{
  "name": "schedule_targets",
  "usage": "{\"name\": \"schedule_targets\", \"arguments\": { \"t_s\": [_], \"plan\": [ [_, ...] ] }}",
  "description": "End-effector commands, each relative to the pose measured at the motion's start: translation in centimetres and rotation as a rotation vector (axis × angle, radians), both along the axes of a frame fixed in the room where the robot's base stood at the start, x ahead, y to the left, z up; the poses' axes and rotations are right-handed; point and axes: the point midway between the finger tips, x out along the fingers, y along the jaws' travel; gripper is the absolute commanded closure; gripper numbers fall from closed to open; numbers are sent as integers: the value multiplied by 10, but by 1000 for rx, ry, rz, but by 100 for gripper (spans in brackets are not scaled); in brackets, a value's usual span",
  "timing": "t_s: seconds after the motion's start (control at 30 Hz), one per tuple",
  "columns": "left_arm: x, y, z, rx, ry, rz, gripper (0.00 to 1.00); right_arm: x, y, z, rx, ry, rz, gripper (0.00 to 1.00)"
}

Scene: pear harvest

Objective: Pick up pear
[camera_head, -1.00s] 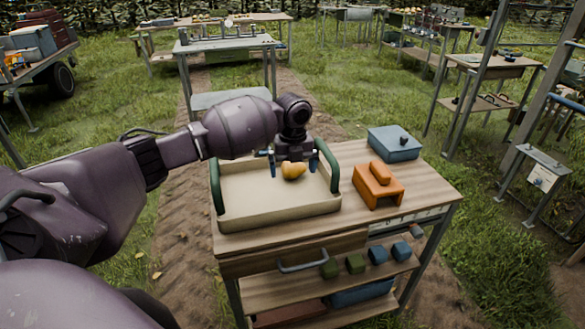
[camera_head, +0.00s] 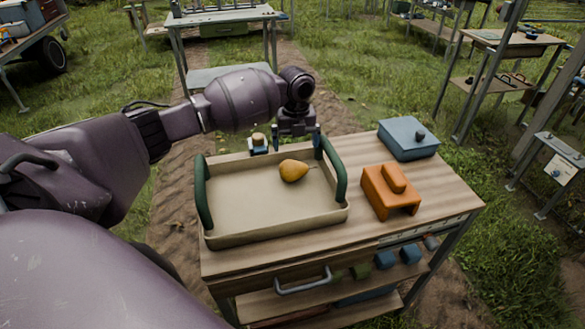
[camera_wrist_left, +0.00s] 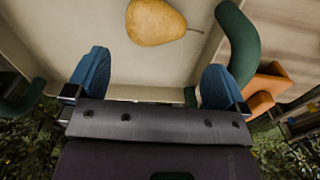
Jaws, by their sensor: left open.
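A yellow-brown pear (camera_head: 293,170) lies on its side in the beige tray (camera_head: 240,236) with green handles, near the tray's far right part. It also shows at the top of the left wrist view (camera_wrist_left: 156,22), its stem pointing right. My left gripper (camera_head: 297,137) is beyond the pear, by the far rim of the tray. In the left wrist view its two blue fingers (camera_wrist_left: 155,80) stand wide apart with nothing between them, and the pear lies ahead of them, apart from both. My right gripper is not in view.
The tray stands on a wooden bench (camera_head: 290,248). An orange block-like item (camera_head: 389,190) and a blue-grey lidded box (camera_head: 407,138) are right of the tray. The tray floor left of the pear is clear.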

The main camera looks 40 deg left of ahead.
Motion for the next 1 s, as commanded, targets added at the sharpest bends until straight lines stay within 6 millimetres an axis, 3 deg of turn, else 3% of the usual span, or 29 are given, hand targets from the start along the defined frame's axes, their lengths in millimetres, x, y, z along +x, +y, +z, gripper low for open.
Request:
{"name": "schedule_targets", "arguments": {
  "t_s": [0.23, 0.53, 0.83, 1.0],
  "plan": [
    [-1, 0, -37, 0, 4, 1, 0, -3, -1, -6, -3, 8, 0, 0],
    [-1, 0, -57, 1, 2, 0, 0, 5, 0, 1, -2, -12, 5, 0],
    [-3, 2, -96, 1, 4, 0, 0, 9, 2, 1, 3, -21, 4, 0],
    [-3, 2, -99, 1, 1, -1, 0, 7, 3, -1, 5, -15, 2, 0]
  ]
}}
